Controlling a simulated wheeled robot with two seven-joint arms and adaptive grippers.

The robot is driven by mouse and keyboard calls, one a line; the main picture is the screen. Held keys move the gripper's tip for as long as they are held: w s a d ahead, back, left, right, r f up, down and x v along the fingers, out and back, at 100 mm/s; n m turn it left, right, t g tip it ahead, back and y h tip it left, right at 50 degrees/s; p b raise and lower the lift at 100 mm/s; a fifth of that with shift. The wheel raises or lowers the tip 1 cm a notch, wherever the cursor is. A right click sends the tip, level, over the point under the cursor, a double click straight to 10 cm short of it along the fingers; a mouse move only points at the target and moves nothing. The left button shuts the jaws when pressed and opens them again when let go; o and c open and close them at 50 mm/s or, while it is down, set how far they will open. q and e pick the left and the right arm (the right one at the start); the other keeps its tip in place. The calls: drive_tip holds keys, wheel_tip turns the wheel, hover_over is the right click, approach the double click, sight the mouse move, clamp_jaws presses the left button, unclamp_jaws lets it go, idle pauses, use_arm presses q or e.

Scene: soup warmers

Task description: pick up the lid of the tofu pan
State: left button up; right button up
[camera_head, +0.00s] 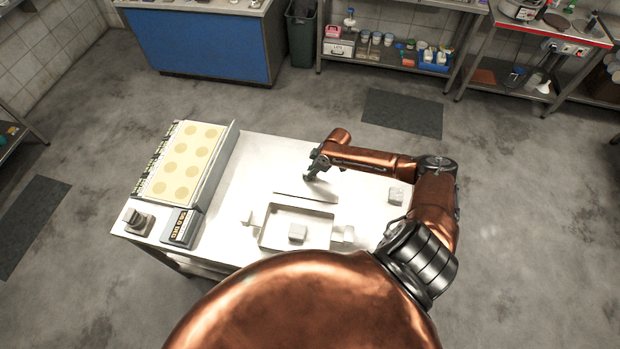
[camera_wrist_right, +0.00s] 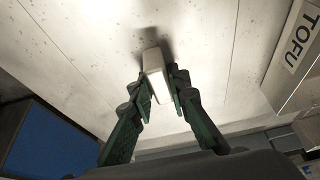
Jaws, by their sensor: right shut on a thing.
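The tofu pan (camera_head: 262,238) is a shallow white rectangular tray with side handles, near the front of the white table. It is uncovered, with a small pale block (camera_head: 298,232) inside. A thin pale plate, which looks like the lid (camera_head: 305,197), shows nearly edge-on just behind the pan. My right gripper (camera_head: 314,172) is behind this plate. In the right wrist view my right gripper (camera_wrist_right: 162,92) is shut on a pale block-shaped piece (camera_wrist_right: 154,72), which looks like the lid's handle. Whether the lid touches the table is unclear. My left gripper is out of view.
A small grey block (camera_head: 395,196) sits on the right. A TOFU label (camera_wrist_right: 295,38) shows in the wrist view.

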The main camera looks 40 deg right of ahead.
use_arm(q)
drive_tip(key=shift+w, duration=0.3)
use_arm(e)
clamp_jaws()
drive_tip(key=shift+r, duration=0.5)
use_arm(q)
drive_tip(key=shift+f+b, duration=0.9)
drive_tip(key=shift+b, duration=0.05)
use_arm(e)
drive_tip(key=s+a+r, duration=0.7)
drive_tip(key=s+r, duration=0.4)
drive_tip(key=r, duration=0.1)
drive_tip(key=shift+s+a, duration=0.3)
drive_tip(key=shift+a, duration=0.05)
